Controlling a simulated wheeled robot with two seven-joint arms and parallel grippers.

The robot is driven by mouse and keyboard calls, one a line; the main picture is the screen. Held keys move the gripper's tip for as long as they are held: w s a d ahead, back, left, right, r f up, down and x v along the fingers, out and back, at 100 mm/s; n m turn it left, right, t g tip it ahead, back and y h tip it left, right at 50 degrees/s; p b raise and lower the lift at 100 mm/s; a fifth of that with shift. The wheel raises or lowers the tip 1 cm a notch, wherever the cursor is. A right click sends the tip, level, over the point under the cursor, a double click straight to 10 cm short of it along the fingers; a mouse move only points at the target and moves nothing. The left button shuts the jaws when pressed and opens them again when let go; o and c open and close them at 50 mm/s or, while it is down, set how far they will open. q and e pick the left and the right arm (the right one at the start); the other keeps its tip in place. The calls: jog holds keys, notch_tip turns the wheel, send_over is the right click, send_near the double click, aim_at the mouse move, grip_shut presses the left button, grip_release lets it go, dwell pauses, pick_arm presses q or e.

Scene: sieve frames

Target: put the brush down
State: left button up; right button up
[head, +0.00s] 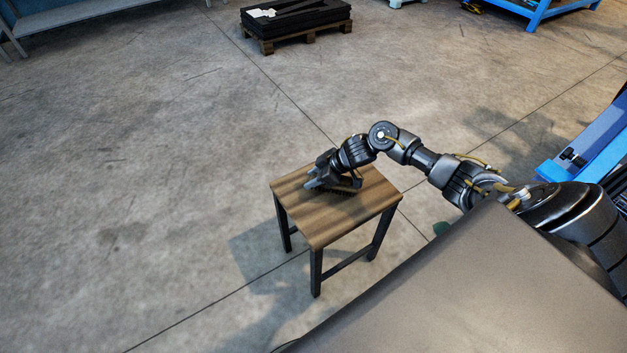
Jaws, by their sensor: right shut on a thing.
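My right gripper (315,179) is low over the left-back part of a small wooden-topped table (335,225). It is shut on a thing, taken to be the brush. A dark patch under the gripper may be bristles or shadow. I cannot tell whether the brush touches the tabletop. My left gripper is not in view.
The front and right of the tabletop are bare. A pallet (296,38) with black slabs stands at the back. Blue racks (538,12) stand at the back right, and a blue unit (592,145) is at the right edge. The concrete floor at the left is clear.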

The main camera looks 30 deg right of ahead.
jog(key=shift+f, duration=0.2)
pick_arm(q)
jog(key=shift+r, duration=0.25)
pick_arm(e)
jog(key=o, duration=1.3)
jog(key=shift+f, duration=0.1)
jog(key=shift+d+r, duration=0.1)
jog(key=shift+r, duration=0.1)
pick_arm(q)
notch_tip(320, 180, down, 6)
jog(key=p, duration=0.2)
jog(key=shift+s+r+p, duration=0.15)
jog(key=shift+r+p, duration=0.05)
jog(key=shift+p, duration=0.15)
pick_arm(e)
notch_tip(320, 180, up, 9)
send_over(345, 184)
jog(key=w, duration=0.2)
jog(key=shift+w+a+f, duration=0.1)
jog(key=shift+a, duration=0.15)
